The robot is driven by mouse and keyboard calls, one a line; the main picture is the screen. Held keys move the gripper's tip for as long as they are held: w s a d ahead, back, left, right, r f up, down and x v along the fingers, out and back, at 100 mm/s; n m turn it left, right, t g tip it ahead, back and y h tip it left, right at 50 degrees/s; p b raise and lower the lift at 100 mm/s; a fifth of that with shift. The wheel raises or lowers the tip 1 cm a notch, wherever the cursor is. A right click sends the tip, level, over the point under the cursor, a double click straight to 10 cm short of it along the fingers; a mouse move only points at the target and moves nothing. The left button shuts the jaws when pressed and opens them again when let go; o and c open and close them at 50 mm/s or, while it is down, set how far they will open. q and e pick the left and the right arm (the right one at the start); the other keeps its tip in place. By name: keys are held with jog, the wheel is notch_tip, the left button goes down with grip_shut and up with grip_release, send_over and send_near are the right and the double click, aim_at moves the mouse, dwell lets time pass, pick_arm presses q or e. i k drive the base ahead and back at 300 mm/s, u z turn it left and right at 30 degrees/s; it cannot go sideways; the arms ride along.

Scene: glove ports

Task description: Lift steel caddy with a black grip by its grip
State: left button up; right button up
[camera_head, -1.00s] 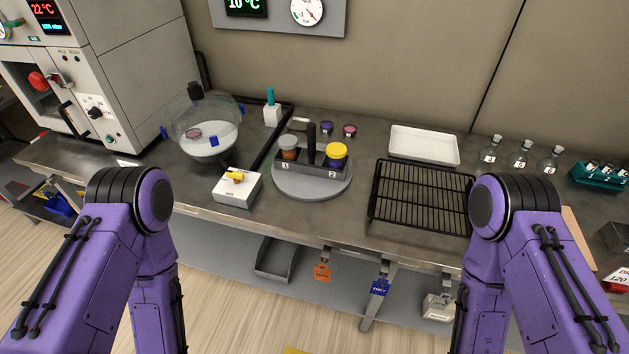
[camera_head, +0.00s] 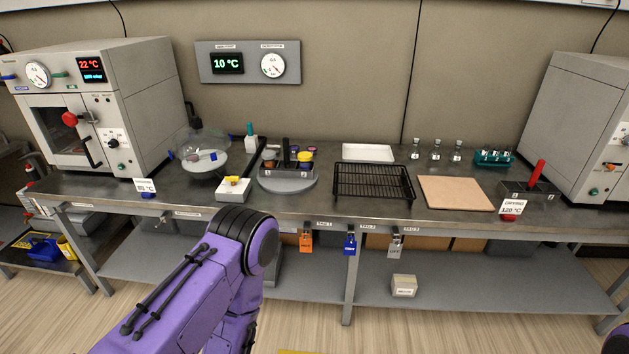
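The steel caddy with a black grip (camera_head: 285,152) stands upright on a round grey turntable (camera_head: 287,184) on the bench, left of the middle of the view. Its black post grip rises from its centre. Jars sit in it, one with a brown lid and one with a yellow lid. A second caddy (camera_head: 531,190) with a red grip stands at the right end of the bench. My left arm is low in front of the bench, with its gripper out of sight. Only a sliver of my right arm shows at the lower right edge.
A black wire rack (camera_head: 374,182), a white tray (camera_head: 367,152) and a tan board (camera_head: 455,193) lie right of the turntable. A glass vessel (camera_head: 202,158) and a white box (camera_head: 233,189) stand left of it. Ovens flank the bench.

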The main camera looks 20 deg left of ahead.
aim_at(287, 156)
jog(key=z, duration=0.5)
jog(key=i, duration=1.25)
jog(key=u, duration=0.4)
